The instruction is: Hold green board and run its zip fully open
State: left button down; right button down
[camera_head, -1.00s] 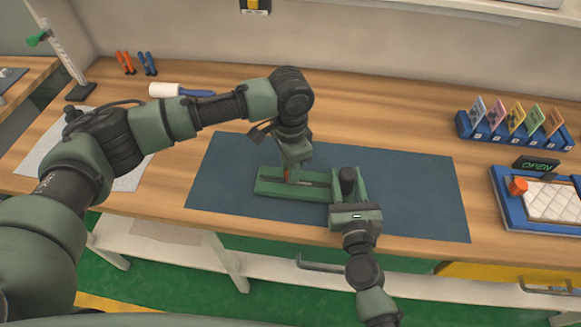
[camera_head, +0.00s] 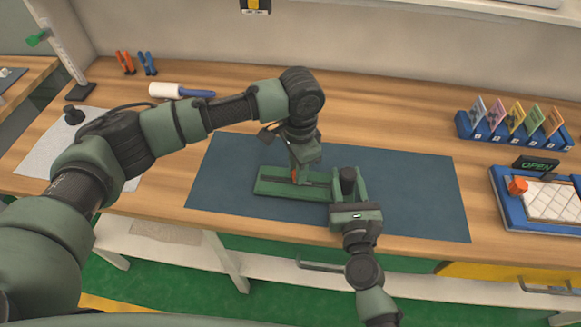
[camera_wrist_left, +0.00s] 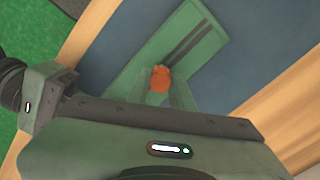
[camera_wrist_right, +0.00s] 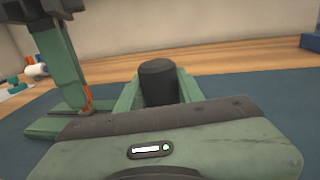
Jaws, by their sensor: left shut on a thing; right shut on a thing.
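The green board (camera_head: 272,186) lies flat on a dark blue mat, its dark zip track running lengthwise; the track also shows in the left wrist view (camera_wrist_left: 195,42). My left gripper (camera_head: 298,178) points down over the middle of the board, shut on the orange zip pull (camera_wrist_left: 160,76). The pull is mostly hidden by the fingers in the head view. My right gripper (camera_head: 348,188) is at the board's right end, shut on a black upright post (camera_wrist_right: 158,82) between its fingers. The board's right end is hidden under this gripper.
The blue mat (camera_head: 425,195) is clear right of the board. A blue tray (camera_head: 503,203) with an orange block and the card rack (camera_head: 508,139) stand at the right. A white roller (camera_head: 165,90) and pliers (camera_head: 125,62) lie at the back left.

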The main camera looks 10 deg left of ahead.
aim_at(312, 185)
pick_arm(q)
jog(key=d, duration=0.4)
jog(key=shift+a+r, duration=0.1)
pick_arm(e)
jog(key=shift+a, duration=0.1)
pick_arm(q)
jog(key=c, duration=1.3)
grip_release()
pick_arm(e)
jog(key=shift+a, duration=0.1)
pick_arm(q)
jog(key=shift+o, duration=0.5)
pick_arm(e)
jog(key=shift+d, duration=0.2)
pick_arm(q)
notch_tip(312, 185, up, 12)
